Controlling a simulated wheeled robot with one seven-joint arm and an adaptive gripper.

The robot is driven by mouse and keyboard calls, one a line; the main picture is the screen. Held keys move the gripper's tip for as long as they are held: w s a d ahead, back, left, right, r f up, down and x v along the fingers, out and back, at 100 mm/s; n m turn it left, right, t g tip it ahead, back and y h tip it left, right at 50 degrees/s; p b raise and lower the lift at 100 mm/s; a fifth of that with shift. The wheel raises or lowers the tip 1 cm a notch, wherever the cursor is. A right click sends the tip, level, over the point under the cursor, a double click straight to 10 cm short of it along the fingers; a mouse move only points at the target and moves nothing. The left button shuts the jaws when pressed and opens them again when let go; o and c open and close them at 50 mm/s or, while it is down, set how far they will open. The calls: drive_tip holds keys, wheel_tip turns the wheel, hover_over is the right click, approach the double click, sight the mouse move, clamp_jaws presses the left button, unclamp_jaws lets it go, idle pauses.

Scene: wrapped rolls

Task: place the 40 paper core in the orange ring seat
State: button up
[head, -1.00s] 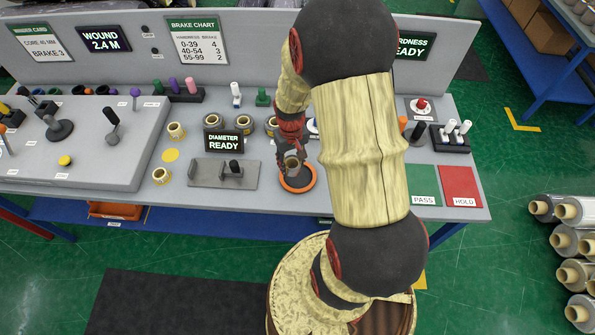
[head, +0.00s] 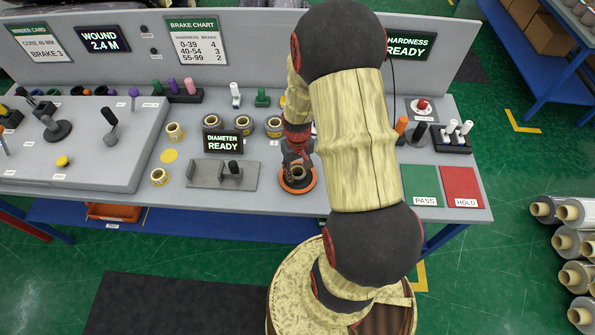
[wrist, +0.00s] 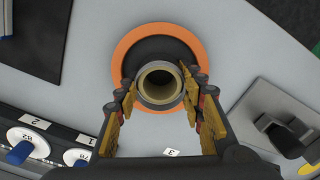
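In the head view my gripper (head: 298,158) is directly above the seat, partly behind my arm. Whether the core's lower end rests on the seat floor is hidden.
Other tan and dark-wrapped cores (head: 174,131) stand left of the seat. A grey fixture with a black knob (head: 222,174) and the diameter display (head: 223,143) are close by. Green PASS (head: 421,184) and red HOLD (head: 461,186) pads lie right.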

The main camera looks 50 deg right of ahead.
drive_tip(key=o, duration=0.4)
drive_tip(key=shift+o, duration=0.2)
drive_tip(key=shift+r, duration=0.1)
wheel_tip(320, 180, up, 12)
drive_tip(key=p, duration=0.3)
drive_tip(key=w+a+r+n+t, duration=0.2)
drive_tip(key=a+r, duration=0.7)
drive_tip(key=r, duration=0.4)
drive_tip(key=s+a+r+n+t, duration=0.2)
drive_tip(key=s+a+r+t, duration=0.1)
drive_tip(key=s+a+r, duration=0.6)
drive_tip(key=a+r, duration=0.3)
drive_tip(key=a, duration=0.1)
drive_tip(key=shift+s+a+r+t, duration=0.3)
drive_tip(key=shift+s+a+r, duration=0.1)
drive_tip(key=shift+f+b, duration=0.15)
drive_tip(key=shift+b, duration=0.25)
